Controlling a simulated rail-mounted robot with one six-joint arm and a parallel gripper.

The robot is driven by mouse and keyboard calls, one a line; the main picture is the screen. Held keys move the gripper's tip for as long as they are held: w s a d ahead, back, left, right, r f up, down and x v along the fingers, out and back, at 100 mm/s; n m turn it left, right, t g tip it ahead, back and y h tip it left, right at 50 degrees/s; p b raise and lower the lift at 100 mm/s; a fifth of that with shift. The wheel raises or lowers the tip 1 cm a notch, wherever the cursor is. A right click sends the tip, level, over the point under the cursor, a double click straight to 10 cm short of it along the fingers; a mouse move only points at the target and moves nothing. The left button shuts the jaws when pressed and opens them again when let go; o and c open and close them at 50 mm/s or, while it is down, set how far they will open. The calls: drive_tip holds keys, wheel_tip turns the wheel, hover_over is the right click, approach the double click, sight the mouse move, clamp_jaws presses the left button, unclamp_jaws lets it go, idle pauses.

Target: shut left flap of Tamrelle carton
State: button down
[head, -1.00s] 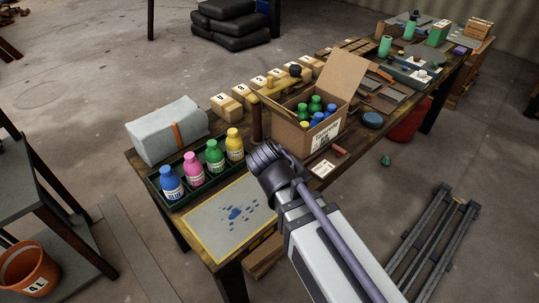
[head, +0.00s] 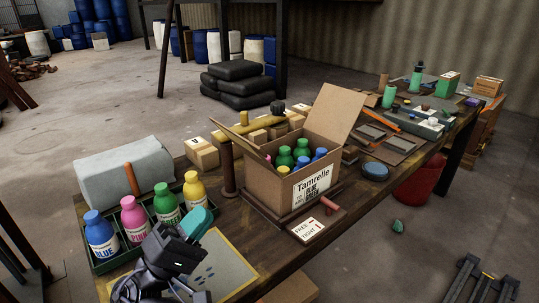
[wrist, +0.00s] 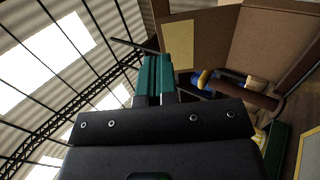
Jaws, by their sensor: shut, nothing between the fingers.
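The Tamrelle carton (head: 265,191) stands open on the workbench, with green- and blue-capped bottles inside. Its left flap (head: 241,136) sticks up and outward to the left. A larger flap (head: 337,116) stands upright at the right back. My gripper (head: 200,221), with teal fingers, is shut and empty, in front of the carton and to its left, near the yellow bottle. The wrist view shows the shut teal fingers (wrist: 155,78), with brown cardboard (wrist: 275,45) to their right; I cannot tell which panels these are.
A dark tray holds blue, pink, green and yellow bottles (head: 195,190) left of the carton. A post with a yellow bar (head: 228,168) stands close to the carton's left side. A grey wrapped bundle (head: 128,172) and small numbered boxes (head: 202,153) lie behind.

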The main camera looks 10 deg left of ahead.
drive_tip(key=p, duration=0.8)
approach(256, 149)
drive_tip(key=x, duration=0.6)
drive_tip(key=shift+w, duration=0.3)
drive_tip(key=shift+w+d+r, duration=0.2)
drive_tip(key=shift+w+d, duration=0.2)
drive_tip(key=shift+w, duration=0.05)
drive_tip(key=shift+r, duration=0.1)
